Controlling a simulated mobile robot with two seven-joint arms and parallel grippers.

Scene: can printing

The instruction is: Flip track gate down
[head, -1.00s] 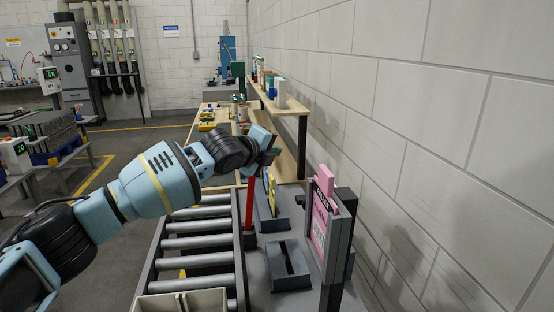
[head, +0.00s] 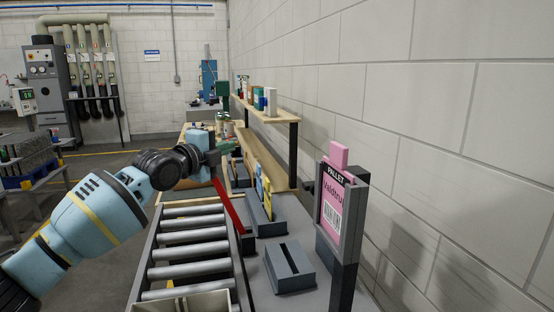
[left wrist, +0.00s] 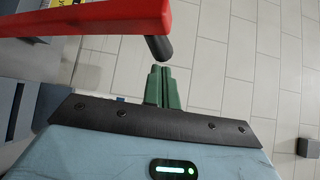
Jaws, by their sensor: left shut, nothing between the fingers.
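The track gate is a red bar (head: 228,206) at the right side of the roller track (head: 190,243). It leans up and to the left over the far end of the rollers. In the left wrist view the red bar (left wrist: 85,19) crosses the top left, with a dark peg (left wrist: 158,47) at its end. My left gripper (head: 227,147) has green fingers, shut and empty, above and beyond the gate's upper end. In the left wrist view its fingertips (left wrist: 161,70) are close to the peg; I cannot tell if they touch. My right gripper is out of view.
A grey slotted block (head: 290,268) and a holder with yellow and blue cards (head: 262,192) stand right of the gate. A pink pallet card (head: 333,213) sits in a grey frame near the wall. A wooden bench (head: 265,165) with a shelf lies beyond.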

